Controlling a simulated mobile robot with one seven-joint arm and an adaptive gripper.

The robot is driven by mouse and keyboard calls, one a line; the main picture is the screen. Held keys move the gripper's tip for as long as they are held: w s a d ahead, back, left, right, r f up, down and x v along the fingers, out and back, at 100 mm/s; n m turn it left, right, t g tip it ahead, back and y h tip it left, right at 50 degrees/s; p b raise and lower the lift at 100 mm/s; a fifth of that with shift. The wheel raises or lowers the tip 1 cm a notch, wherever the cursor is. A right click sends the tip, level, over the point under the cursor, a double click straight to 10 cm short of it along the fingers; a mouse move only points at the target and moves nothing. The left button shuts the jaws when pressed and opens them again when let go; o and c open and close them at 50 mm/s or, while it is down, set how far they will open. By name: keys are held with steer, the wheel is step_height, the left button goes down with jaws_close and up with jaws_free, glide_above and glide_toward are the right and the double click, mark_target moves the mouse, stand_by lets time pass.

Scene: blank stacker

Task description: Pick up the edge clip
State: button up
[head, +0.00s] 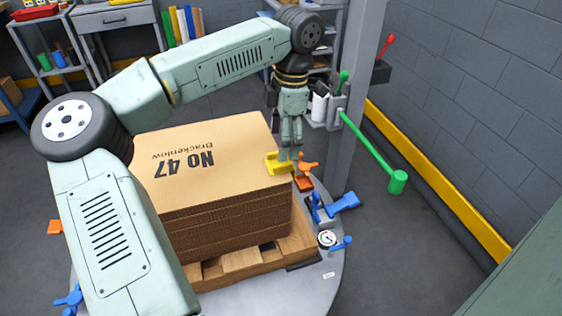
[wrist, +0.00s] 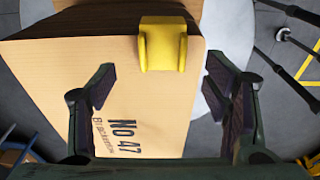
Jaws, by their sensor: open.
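The yellow edge clip (head: 277,167) sits on the top edge of the stack of cardboard blanks (head: 190,165), near its right corner. In the wrist view the clip (wrist: 163,45) is at the upper middle, its body over the edge of the top sheet. My gripper (head: 290,153) hangs fingers down, close above and beside the clip in the head view. In the wrist view my gripper (wrist: 161,66) is open, one finger on each side of the clip's line, with nothing between them. Gaps show between the fingers and the clip.
The blanks rest on a wooden pallet (head: 245,262) on a round grey table (head: 325,287). An orange clamp (head: 305,182), blue clamps (head: 340,204) and a dial gauge (head: 327,239) stand right of the stack. A grey post (head: 352,120) with a green-handled lever (head: 372,151) rises close behind my gripper.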

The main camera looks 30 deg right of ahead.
mark_target(279, 164)
steer(key=f, duration=0.1)
steer(key=f+p, duration=0.1)
steer(key=f, duration=0.3)
steer(key=shift+s+a+p, duration=0.1)
steer(key=shift+a+p, duration=0.2)
steer(key=c, duration=1.1)
